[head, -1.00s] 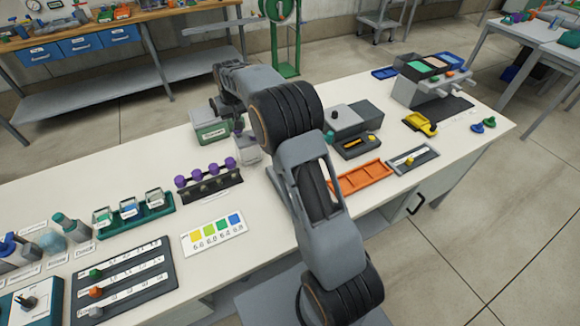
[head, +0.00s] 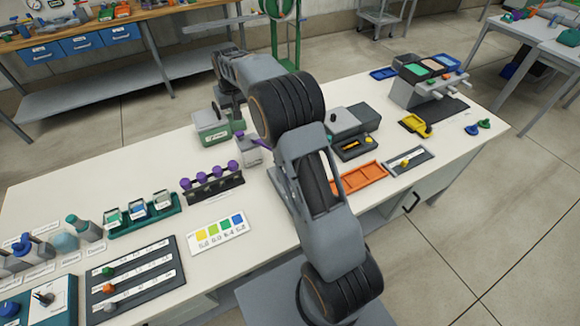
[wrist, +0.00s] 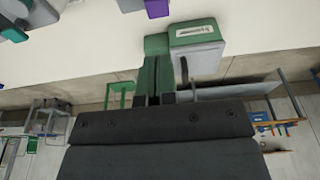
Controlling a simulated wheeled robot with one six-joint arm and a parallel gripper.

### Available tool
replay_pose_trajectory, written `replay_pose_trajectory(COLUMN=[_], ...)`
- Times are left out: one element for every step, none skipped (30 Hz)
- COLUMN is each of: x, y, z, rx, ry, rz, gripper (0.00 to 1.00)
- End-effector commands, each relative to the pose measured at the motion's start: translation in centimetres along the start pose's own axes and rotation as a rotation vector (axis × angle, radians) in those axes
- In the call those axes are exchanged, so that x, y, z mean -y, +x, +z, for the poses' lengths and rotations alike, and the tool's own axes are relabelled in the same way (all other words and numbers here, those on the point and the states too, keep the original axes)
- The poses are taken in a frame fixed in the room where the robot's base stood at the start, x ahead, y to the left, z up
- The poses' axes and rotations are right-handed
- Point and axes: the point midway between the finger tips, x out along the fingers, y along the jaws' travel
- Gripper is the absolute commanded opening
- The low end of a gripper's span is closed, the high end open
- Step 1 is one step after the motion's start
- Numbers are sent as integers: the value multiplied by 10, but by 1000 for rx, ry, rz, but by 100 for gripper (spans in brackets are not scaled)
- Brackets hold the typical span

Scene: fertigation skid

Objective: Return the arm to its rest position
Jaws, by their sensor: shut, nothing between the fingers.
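My arm reaches from the bottom right of the head view over the white bench, bent at the elbow. Its wrist end is at the upper left, above the green-and-grey box (head: 212,128). The fingers are largely hidden in the head view. In the wrist view my gripper (wrist: 155,82) is shut with nothing between its fingers. The same green-and-grey box shows just beyond the fingertips (wrist: 195,40); I cannot tell the exact gap.
A rack with purple knobs (head: 215,186) and a colour card (head: 220,235) lie left of my arm. An orange tray (head: 360,178) and a dark grey device (head: 352,120) lie to its right. The bench's left back surface is clear.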

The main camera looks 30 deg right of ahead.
Motion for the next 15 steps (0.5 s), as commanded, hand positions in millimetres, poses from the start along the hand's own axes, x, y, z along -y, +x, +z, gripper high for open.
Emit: replay_pose_trajectory(x=[0, 0, 0, 0, 0, 0, 0, 0, 0, 0, 0, 0, 0, 0, 0], y=[1, 1, 1, 1, 1, 1, 1, 1, 1, 1, 1, 2, 5, 9, 16], z=[0, 0, 0, 0, 0, 0, 0, 0, 0, 0, 0, -1, 2, 5, 12], rx=[0, 0, 0, 0, 0, 0, 0, 0, 0, 0, -2, -7, 0, 9, 29], ry=[0, 0, 0, 0, 0, 0, 0, 0, 0, 0, 0, 0, 0, -1, -1], rz=[0, 0, 0, 0, 0, 0, 0, 0, 0, 0, 0, 0, 0, 0, 0], gripper=[0, 0, 0, 0, 0, 0, 0, 0, 0, 0, 0, 0, 0, 0, 0])
